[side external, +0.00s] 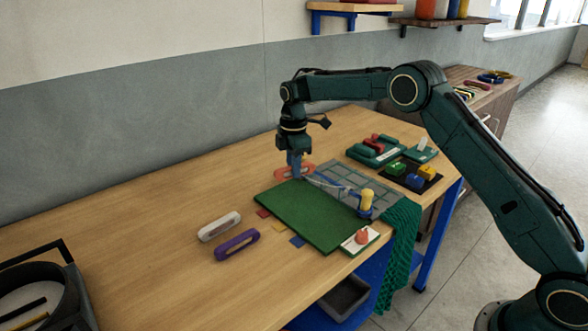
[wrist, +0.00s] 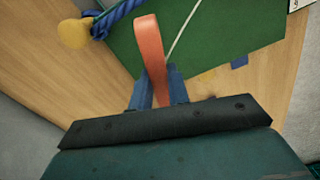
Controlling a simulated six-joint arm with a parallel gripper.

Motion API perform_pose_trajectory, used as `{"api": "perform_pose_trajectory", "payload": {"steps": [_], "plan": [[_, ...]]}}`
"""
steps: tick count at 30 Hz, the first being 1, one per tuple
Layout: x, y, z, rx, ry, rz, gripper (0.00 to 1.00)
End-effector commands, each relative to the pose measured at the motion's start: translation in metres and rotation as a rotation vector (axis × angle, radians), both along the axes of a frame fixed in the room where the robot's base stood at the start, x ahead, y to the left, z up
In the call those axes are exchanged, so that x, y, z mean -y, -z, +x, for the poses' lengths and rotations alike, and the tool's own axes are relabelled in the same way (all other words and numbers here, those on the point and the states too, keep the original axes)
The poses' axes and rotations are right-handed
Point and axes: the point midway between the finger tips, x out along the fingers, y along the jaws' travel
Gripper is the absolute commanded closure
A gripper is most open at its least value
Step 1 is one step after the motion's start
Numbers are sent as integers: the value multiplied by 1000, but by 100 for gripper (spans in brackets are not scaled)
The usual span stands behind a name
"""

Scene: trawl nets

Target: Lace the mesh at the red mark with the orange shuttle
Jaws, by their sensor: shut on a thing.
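The orange shuttle (side external: 284,173) is held in my gripper (side external: 295,172), just above the far left corner of the green mat (side external: 308,215). In the wrist view the orange shuttle (wrist: 149,45) stands up between the two blue fingers of my gripper (wrist: 157,88), which are shut on it. A pale thread (wrist: 183,30) runs from near the shuttle across the mat. A blue rope (side external: 334,187) runs along the mat toward a yellow knob (side external: 367,198). A grey gridded mesh area (side external: 384,188) lies behind the rope. A small red tab (side external: 263,213) sits at the mat's left edge; no red mark on the mesh is clear.
A white shuttle (side external: 219,226) and a purple shuttle (side external: 237,245) lie left of the mat. A green net (side external: 399,240) hangs over the table's front edge. A green tray (side external: 366,158) and a dark pad with coloured blocks (side external: 431,184) stand behind.

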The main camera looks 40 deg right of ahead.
Motion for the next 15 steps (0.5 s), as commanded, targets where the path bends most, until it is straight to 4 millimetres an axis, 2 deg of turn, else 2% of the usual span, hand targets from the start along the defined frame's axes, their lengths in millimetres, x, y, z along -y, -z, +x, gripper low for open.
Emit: {"api": "perform_pose_trajectory", "payload": {"steps": [7,15], "plan": [[-1,2,7,0,-201,0,100],[-1,2,9,1,-270,0,100]]}}
